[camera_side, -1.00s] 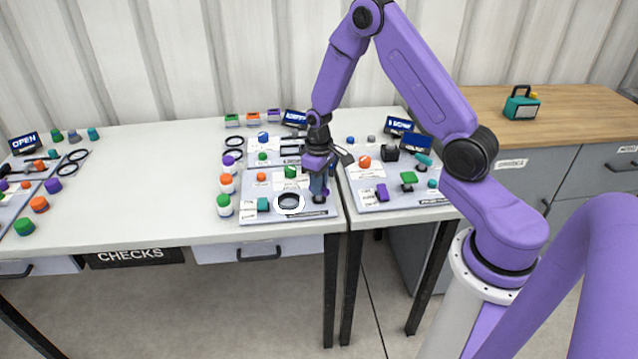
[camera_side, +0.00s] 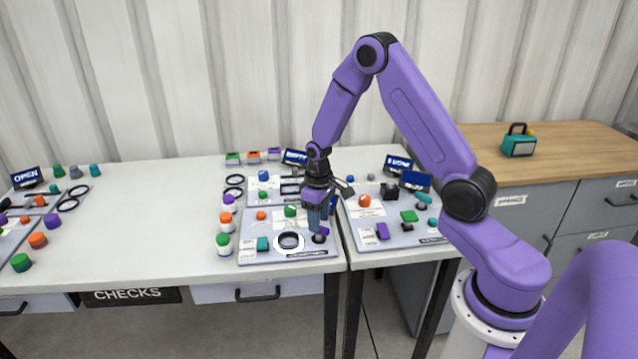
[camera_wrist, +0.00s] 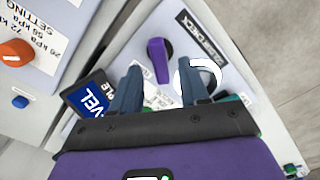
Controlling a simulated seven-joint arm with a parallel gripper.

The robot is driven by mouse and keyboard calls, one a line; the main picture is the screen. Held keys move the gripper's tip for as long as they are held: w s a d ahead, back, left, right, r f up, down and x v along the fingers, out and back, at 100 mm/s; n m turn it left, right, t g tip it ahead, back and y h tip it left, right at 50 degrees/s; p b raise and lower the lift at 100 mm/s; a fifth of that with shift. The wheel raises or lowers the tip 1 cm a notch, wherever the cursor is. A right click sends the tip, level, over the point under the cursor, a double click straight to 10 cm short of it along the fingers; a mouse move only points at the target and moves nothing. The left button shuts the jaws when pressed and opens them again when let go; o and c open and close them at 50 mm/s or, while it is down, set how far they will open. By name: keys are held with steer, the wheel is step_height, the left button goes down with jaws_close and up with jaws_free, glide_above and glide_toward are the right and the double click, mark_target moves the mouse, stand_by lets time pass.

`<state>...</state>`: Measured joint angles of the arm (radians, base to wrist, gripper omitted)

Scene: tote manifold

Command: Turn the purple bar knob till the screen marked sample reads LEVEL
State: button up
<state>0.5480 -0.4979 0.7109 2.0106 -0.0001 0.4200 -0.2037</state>
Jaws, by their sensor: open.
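The purple bar knob (camera_wrist: 158,60) stands on a light panel in the wrist view, its bar running roughly up and down the picture. It also shows in the side view (camera_side: 322,233), just below my fingers. My gripper (camera_wrist: 162,88) is open, its two fingers apart and empty. In the side view my gripper (camera_side: 318,226) is right above the knob and seems clear of it. The screen marked sample (camera_wrist: 88,99) is blue, with white letters ending in "VEL". The rest of its word and its label are partly hidden by my gripper.
A white and black ring (camera_wrist: 197,76) sits close beside the knob. An orange knob (camera_wrist: 15,53) is on the neighbouring panel.

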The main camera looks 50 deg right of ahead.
step_height(320, 180, up, 16)
steer(key=shift+f, duration=0.25)
steer(key=shift+a, duration=0.1)
steer(key=s+a+r+n, duration=0.3)
steer(key=s+a+n, duration=0.2)
steer(key=s+a, duration=0.7)
steer(key=s+a+n, duration=0.1)
steer(key=s+n, duration=0.4)
steer(key=s, duration=1.2)
steer(key=shift+s+a+f+n, duration=0.2)
steer(key=shift+s+a+n, duration=0.05)
steer(key=shift+a+n, duration=0.15)
